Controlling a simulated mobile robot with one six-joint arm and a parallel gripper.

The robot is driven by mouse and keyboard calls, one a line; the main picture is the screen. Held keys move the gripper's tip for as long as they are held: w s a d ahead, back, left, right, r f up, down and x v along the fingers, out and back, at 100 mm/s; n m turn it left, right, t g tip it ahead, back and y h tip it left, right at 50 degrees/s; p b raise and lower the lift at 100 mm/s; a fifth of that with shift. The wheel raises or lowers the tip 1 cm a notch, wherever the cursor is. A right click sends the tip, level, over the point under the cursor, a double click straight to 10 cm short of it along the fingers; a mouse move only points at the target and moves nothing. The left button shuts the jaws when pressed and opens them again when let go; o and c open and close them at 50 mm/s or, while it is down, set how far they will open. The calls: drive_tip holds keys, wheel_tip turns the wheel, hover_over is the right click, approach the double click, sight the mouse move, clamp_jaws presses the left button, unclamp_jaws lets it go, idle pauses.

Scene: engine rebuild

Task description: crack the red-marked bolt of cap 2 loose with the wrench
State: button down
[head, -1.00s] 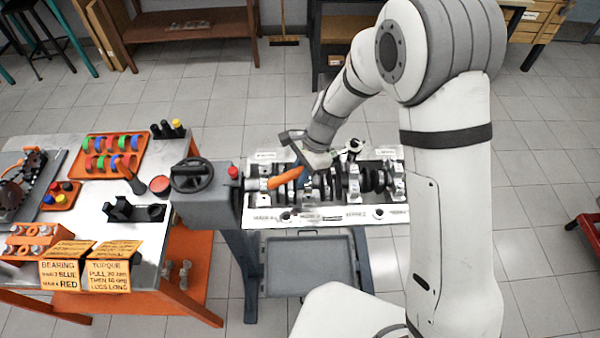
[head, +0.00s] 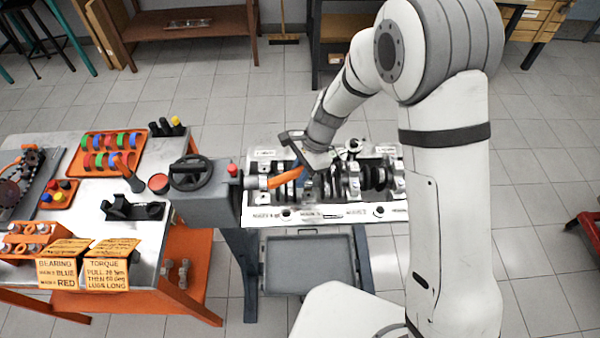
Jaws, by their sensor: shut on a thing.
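The engine block (head: 264,217) sits on its stand with its open side up, the crankshaft (head: 372,179) and caps showing inside. My gripper (head: 303,157) is over the left half of the block, shut on the wrench. The wrench has an orange handle (head: 284,178) that slopes down to the left from the gripper, towards the block's left end. The wrench head is hidden by my gripper and wrist. I cannot make out the red-marked bolt or which cap is cap 2, so I cannot tell whether the wrench sits on the bolt.
A handwheel (head: 190,173) and a red button (head: 232,170) are at the block's left. The left bench holds an orange tray of coloured bearing shells (head: 105,152), a black holder (head: 133,210) and yellow signs (head: 108,268). A grey tray (head: 310,264) lies below the block.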

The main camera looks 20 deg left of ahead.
drive_tip(key=shift+s+d+f, duration=0.1)
drive_tip(key=shift+d, duration=0.05)
idle(0.5)
drive_tip(key=shift+s+d+n, duration=0.4)
drive_tip(key=shift+d+n, duration=0.15)
drive_tip(key=shift+n, duration=0.05)
drive_tip(key=shift+d, duration=0.15)
drive_tip(key=shift+s+d+n+h+b, duration=0.3)
drive_tip(key=shift+s+d+n+b, duration=0.1)
drive_tip(key=shift+d+n, duration=0.15)
idle(0.4)
drive_tip(key=shift+d, duration=0.15)
drive_tip(key=shift+s+d+n+g, duration=0.35)
drive_tip(key=shift+d+n, duration=0.2)
drive_tip(key=shift+d, duration=0.15)
drive_tip(key=shift+h, duration=0.3)
drive_tip(key=shift+s+d+n, duration=0.25)
drive_tip(key=shift+d+n, duration=0.35)
drive_tip(key=shift+d, duration=0.2)
